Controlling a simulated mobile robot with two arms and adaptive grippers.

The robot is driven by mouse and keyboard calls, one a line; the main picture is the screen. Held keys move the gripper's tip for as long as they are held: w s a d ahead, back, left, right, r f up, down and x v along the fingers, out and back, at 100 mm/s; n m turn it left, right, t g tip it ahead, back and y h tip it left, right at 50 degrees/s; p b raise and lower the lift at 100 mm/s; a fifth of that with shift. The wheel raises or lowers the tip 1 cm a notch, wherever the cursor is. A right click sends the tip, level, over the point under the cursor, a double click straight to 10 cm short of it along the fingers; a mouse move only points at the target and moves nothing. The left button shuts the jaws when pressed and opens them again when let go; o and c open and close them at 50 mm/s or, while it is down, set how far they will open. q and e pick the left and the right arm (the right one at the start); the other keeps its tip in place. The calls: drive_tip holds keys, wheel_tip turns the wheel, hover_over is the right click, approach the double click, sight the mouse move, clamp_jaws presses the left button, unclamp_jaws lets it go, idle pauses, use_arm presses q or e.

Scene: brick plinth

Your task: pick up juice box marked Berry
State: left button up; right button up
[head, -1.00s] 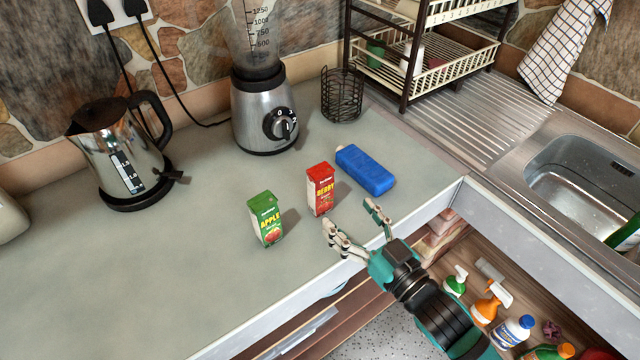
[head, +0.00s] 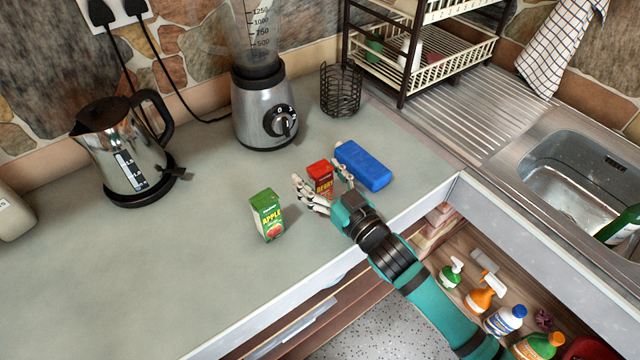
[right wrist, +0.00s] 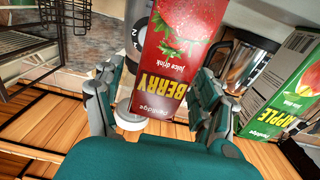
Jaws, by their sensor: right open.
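The red juice box marked Berry (head: 320,176) stands upright on the grey counter, its lower part hidden by my right gripper in the head view. My right gripper (head: 324,190) is open, with its fingers on either side of the box. In the right wrist view the Berry box (right wrist: 180,55) shows upside down between the open fingers (right wrist: 158,105), close to the palm. I cannot tell whether either finger touches it. The green juice box marked Apple (head: 267,215) stands just left of the gripper, and also shows in the right wrist view (right wrist: 290,85). My left gripper is not in view.
A blender (head: 264,108), a wire basket (head: 341,90) and a kettle (head: 120,150) stand farther back. An open space with several bottles lies below the counter's front edge.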

drive_tip(key=shift+c, duration=0.3)
drive_tip(key=c, duration=1.4)
drive_tip(key=shift+o, duration=0.2)
drive_tip(key=shift+r, duration=0.2)
